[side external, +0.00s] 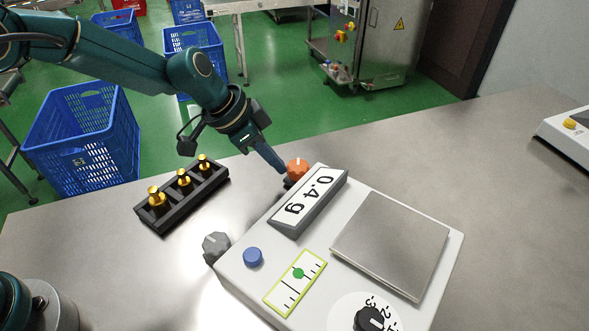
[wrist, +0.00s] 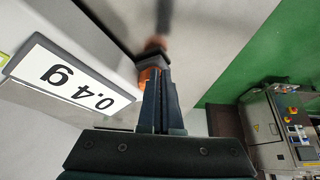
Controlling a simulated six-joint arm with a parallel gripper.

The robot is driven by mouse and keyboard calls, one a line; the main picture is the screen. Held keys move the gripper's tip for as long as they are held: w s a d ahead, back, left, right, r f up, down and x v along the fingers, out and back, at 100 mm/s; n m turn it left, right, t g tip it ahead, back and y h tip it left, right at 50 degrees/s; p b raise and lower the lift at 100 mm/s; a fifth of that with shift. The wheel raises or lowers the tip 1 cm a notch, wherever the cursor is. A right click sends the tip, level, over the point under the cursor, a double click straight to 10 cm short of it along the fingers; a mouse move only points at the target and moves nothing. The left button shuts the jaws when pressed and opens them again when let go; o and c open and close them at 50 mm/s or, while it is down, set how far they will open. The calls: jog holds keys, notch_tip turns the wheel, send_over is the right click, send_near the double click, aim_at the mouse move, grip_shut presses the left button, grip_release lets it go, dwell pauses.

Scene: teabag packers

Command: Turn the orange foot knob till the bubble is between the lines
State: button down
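The orange foot knob (side external: 298,169) stands at the back corner of the white scale (side external: 237,274), beside the display reading 0.4 g (side external: 308,200). My gripper (side external: 281,169) points down at the knob's left side; its fingers lie close together. In the wrist view, the fingers (wrist: 158,72) partly cover the orange knob (wrist: 149,78). I cannot tell whether they touch it. The level strip (side external: 273,299) has a yellow-green border and black lines. Its green bubble (side external: 298,272) lies near the strip's middle, by one long line; I cannot tell whether it is fully between the lines.
A grey knob (side external: 216,247) and a blue button (side external: 253,257) are on the scale's near left. A black dial (side external: 370,319) is at the front. A black holder (side external: 213,187) with brass weights stands left.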

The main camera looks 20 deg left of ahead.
jog(key=shift+a, duration=0.1)
dwell(0.3)
jog(key=shift+s+a, duration=0.2)
jog(key=shift+r, duration=0.1)
notch_tip(320, 180, up, 6)
jog(key=shift+f, duration=0.1)
dwell(0.3)
